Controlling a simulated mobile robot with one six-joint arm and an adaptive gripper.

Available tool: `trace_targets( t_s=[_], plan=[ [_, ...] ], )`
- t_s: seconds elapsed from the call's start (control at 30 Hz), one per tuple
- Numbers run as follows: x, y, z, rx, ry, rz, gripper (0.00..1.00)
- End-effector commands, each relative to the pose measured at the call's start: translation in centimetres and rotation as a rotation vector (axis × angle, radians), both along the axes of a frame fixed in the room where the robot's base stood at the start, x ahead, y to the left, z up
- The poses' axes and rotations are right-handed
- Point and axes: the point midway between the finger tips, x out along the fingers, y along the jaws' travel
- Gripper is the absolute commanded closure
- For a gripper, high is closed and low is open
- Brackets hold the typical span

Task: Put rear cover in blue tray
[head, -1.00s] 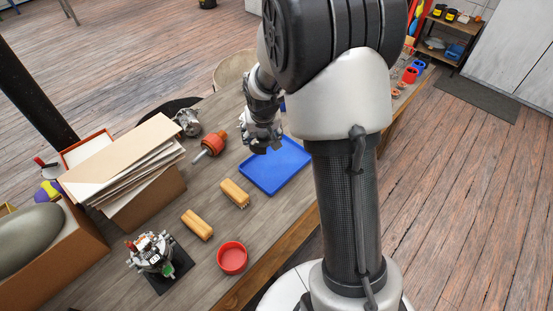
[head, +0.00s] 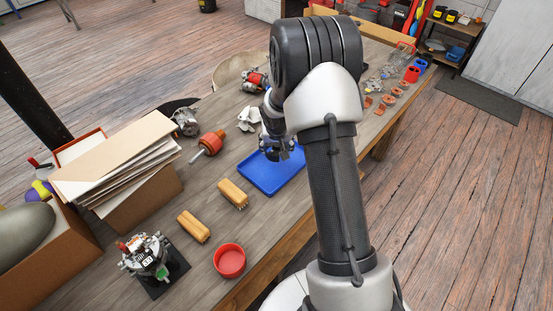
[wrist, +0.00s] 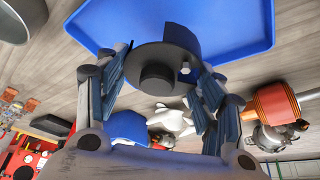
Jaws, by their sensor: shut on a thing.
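My gripper (head: 275,153) is over the far part of the blue tray (head: 270,185) in the head view. In the wrist view my gripper (wrist: 163,82) is shut on the rear cover (wrist: 152,56), a dark round piece with a raised hub and a small metal stud. The cover sits between the two blue-padded fingers. The blue tray (wrist: 235,22) fills the top of the wrist view behind the cover. The gap between cover and tray floor is hard to judge. The cover is not clearly made out in the head view.
Two wooden brushes (head: 233,193) (head: 193,227), a red bowl (head: 229,261) and an alternator assembly (head: 148,256) stand nearer. A box of papers (head: 120,160) is at left.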

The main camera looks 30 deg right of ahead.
Motion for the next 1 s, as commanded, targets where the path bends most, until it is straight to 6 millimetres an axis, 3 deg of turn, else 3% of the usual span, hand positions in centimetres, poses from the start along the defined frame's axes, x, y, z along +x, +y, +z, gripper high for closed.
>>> trace_targets(
  t_s=[0.33, 0.83, 0.87, 1.0],
  plan=[
    [0.0, 0.0, -5.4, 0.000, 0.000, 0.000, 0.62],
    [0.0, 0.0, -6.1, 0.000, -0.001, 0.000, 0.62],
    [0.0, 0.0, -6.1, 0.000, -0.001, 0.000, 0.37],
    [0.0, 0.0, -6.0, 0.000, 0.000, 0.000, 0.27]
  ],
)
